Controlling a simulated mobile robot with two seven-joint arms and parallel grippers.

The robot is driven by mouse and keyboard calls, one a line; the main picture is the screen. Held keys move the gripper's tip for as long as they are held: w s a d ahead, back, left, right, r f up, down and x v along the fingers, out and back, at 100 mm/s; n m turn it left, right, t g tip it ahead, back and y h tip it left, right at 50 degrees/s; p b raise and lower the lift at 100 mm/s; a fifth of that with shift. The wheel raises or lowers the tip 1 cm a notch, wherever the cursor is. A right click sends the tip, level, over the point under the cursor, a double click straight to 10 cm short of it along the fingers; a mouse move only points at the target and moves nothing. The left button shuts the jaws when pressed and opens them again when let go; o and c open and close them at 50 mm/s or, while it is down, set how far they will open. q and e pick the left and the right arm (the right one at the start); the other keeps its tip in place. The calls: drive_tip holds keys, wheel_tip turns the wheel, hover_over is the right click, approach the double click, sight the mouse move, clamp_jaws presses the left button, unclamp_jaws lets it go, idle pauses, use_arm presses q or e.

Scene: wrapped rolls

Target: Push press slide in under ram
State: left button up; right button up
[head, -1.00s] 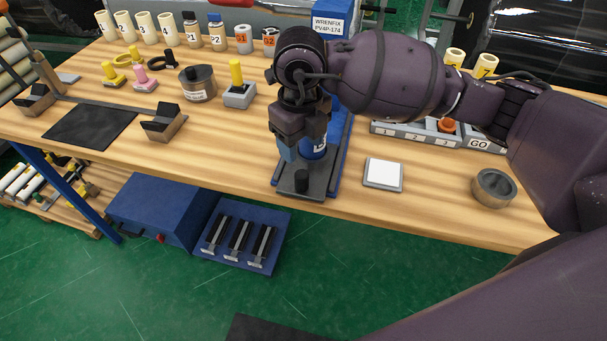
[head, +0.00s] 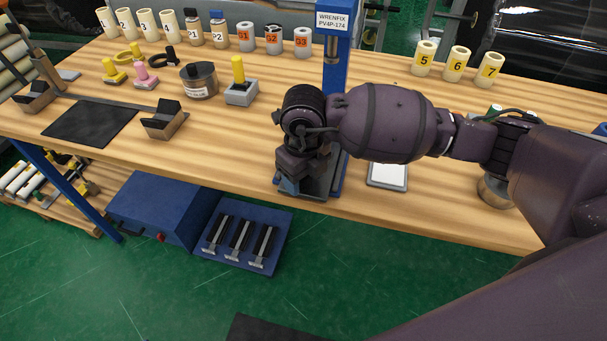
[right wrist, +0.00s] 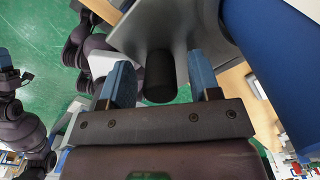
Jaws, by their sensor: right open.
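The blue press (head: 334,78), with a white "WRENFIX PV4P-174" label, stands upright at the bench's front edge. A black knob (right wrist: 159,77) stands out from the slide. My right gripper (head: 289,187) is low over the slide's front end. In the right wrist view its blue fingers (right wrist: 160,82) are open, one on each side of the knob, with gaps visible.
A white-topped pad (head: 388,176) and a round grey cup (head: 492,190), partly covered by my arm, lie to the right. A yellow-handled block (head: 240,88) and a dark tin (head: 198,80) stand to the left.

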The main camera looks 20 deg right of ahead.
drive_tip(key=shift+c, duration=0.3)
clamp_jaws()
drive_tip(key=shift+w+d, duration=0.2)
drive_tip(key=shift+w, duration=0.15)
drive_tip(key=w+d+b, duration=0.1)
drive_tip(key=w+d, duration=0.1)
drive_tip(key=w, duration=0.1)
drive_tip(key=w+d+b, duration=0.1)
drive_tip(key=w+d, duration=0.1)
drive_tip(key=w, duration=0.1)
drive_tip(key=w+d, duration=0.2)
drive_tip(key=w, duration=0.2)
drive_tip(key=shift+d+f+b, duration=0.15)
drive_tip(key=shift+d+b, duration=0.2)
drive_tip(key=shift+b, duration=0.05)
drive_tip(key=shift+w+d, duration=0.2)
drive_tip(key=shift+r, duration=0.25)
drive_tip(key=shift+c, duration=1.9)
unclamp_jaws()
drive_tip(key=o, duration=0.4)
drive_tip(key=shift+w+d, duration=0.1)
drive_tip(key=shift+w, duration=0.05)
drive_tip(key=shift+o, duration=0.2)
